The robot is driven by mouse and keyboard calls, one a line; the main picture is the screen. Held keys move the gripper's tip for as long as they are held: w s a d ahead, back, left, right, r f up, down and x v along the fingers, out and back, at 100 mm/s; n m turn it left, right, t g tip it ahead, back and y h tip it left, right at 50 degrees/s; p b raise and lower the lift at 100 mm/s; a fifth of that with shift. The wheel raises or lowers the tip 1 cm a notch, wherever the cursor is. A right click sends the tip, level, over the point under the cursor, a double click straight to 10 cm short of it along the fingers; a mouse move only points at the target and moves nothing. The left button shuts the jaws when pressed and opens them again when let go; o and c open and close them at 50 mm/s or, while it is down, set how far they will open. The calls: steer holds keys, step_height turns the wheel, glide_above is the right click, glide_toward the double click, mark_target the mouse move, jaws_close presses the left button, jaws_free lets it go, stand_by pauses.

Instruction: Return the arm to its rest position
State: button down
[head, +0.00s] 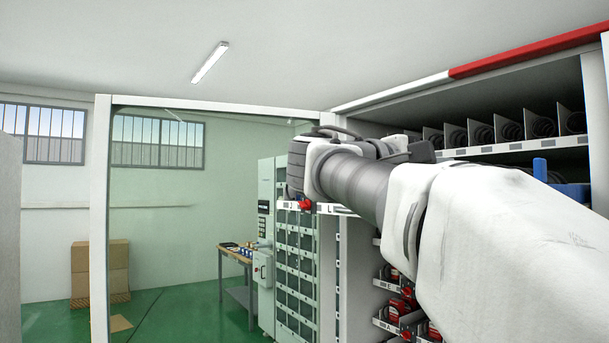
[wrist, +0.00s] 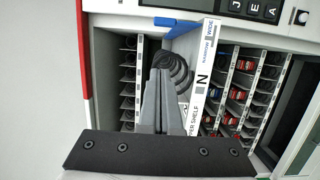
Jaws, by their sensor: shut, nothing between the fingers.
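My arm (head: 450,215) reaches across the head view from the lower right to the middle, in front of the open vending machine shelves (head: 470,152). The gripper's fingers are not clear in the head view. In the wrist view my gripper (wrist: 160,75) is shut, its two grey fingers together with nothing between them. A dark spiral coil (wrist: 180,68) shows just behind the fingertips; I cannot tell how far off it is.
Red items (head: 398,303) stand on lower shelves partly behind my arm. A blue part (head: 540,168) shows at right. A glass-fronted cabinet (head: 293,270), a wooden table (head: 236,253) and cardboard boxes (head: 100,270) stand farther back. The green floor at left is mostly clear.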

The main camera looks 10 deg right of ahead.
steer(key=shift+s+a, duration=0.1)
steer(key=shift+a, duration=0.4)
steer(key=s+a+f+n+t+y, duration=0.15)
steer(key=f+y, duration=0.25)
steer(key=f, duration=0.6)
steer(key=s+a+f+n+t+y, duration=0.1)
steer(key=s+a+f+y, duration=0.2)
steer(key=f, duration=0.7)
steer(key=s+a+f+m+y, duration=0.2)
steer(key=s+a+f+y, duration=0.2)
steer(key=f, duration=0.6)
steer(key=s+a+f+m+y, duration=0.2)
steer(key=s+a+f+y, duration=0.3)
steer(key=a+f, duration=0.4)
steer(key=shift+s+f+y, duration=0.2)
steer(key=shift+f+y, duration=0.7)
steer(key=shift+f, duration=0.05)
steer(key=shift+d+m, duration=0.15)
steer(key=shift+m, duration=0.1)
